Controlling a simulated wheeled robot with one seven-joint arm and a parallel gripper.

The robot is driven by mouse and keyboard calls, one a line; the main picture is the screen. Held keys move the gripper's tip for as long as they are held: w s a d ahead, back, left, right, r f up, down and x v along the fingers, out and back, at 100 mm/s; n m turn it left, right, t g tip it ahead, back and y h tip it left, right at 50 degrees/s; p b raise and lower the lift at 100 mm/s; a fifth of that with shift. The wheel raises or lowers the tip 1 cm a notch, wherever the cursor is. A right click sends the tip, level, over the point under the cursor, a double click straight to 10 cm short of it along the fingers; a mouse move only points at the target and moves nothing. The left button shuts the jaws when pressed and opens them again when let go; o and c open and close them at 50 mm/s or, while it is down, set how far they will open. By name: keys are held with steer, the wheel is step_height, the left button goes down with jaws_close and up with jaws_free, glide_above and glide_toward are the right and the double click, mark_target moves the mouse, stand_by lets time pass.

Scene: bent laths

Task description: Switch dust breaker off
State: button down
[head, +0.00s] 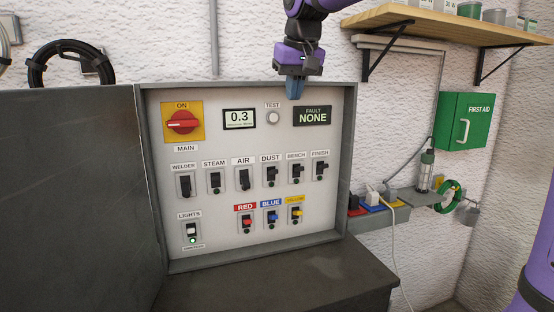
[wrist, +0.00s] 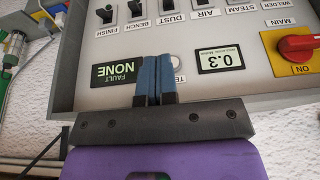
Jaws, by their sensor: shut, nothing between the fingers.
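The dust breaker (head: 271,174) is a small black lever switch under a DUST label, in the middle row of the grey panel (head: 215,140). The small round lamp under it looks dark. I cannot tell for sure which way its lever is set. In the wrist view the dust breaker (wrist: 169,5) is at the top edge, partly cut off. My gripper (head: 294,92) is shut and empty, with blue fingers, near the panel's top edge and above the breaker row. In the wrist view my gripper (wrist: 154,62) lies across the space between the FAULT display and the TEST button.
The air breaker (head: 244,178) and bench breaker (head: 296,173) sit close on either side of dust. The red main switch (head: 182,122) is at upper left. An open grey door (head: 70,190) stands left; a shelf (head: 440,27) and first aid box (head: 466,121) are right.

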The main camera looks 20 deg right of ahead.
mark_target(273, 172)
steer(key=shift+w+a+r, duration=0.1)
steer(key=shift+w+a, duration=0.05)
steer(key=shift+w, duration=0.4)
steer(key=shift+w+a+r, duration=0.1)
steer(key=shift+w+a, duration=0.05)
steer(key=shift+w, duration=0.35)
steer(key=x, duration=2)
steer(key=shift+s+f+t, duration=0.3)
steer(key=shift+s+t, duration=0.05)
steer(key=shift+t, duration=0.35)
steer(key=shift+s+f+t, duration=0.25)
steer(key=shift+s+t, duration=0.05)
steer(key=shift+t, duration=0.4)
steer(key=f, duration=0.1)
steer(key=s+f, duration=0.1)
steer(key=shift+s+f, duration=0.15)
steer(key=shift+f, duration=0.2)
steer(key=shift+r, duration=0.15)
steer(key=shift+r, duration=0.7)
